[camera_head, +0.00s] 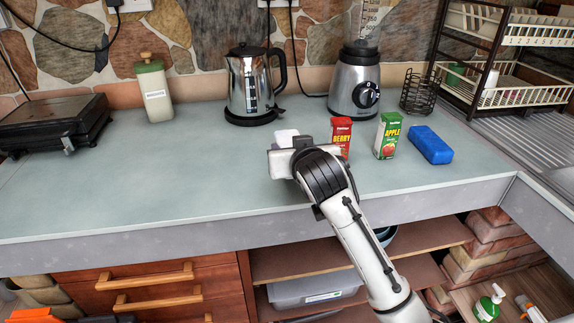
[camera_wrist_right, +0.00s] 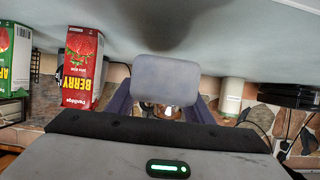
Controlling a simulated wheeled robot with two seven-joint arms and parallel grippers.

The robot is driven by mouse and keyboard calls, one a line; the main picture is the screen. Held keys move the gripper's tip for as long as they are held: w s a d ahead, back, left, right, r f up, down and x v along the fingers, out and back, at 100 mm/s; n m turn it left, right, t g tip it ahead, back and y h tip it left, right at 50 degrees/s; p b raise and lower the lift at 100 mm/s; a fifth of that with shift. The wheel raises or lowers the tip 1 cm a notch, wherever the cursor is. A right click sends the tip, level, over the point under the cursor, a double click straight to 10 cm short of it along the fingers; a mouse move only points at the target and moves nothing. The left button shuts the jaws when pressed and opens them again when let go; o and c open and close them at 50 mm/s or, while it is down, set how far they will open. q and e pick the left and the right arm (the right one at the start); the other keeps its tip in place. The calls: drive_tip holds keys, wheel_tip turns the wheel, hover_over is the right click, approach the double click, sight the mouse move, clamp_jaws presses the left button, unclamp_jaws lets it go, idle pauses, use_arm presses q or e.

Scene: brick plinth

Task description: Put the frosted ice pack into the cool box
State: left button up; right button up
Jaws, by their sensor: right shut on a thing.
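My right gripper (camera_head: 287,150) is over the counter, left of the juice cartons, and is shut on a pale frosted block, which looks like the ice pack (camera_head: 285,137). In the right wrist view the ice pack (camera_wrist_right: 167,80) sits between the dark fingers (camera_wrist_right: 163,105), with a soft shadow on the counter beyond it. I cannot tell how far it is above the counter. A blue block (camera_head: 430,145) lies flat on the counter at the right. I see nothing that is clearly a cool box. My left gripper is not in view.
A red berry carton (camera_head: 341,136) stands close to the right of my gripper, with a green apple carton (camera_head: 387,136) beyond. A kettle (camera_head: 250,85) and blender (camera_head: 356,82) stand behind. The counter's left front (camera_head: 130,185) is clear. A grey lidded bin (camera_head: 315,289) sits on a shelf below.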

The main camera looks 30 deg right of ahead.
drive_tip(key=shift+f, duration=1.8)
drive_tip(key=shift+f, duration=0.15)
drive_tip(key=o, duration=1.3)
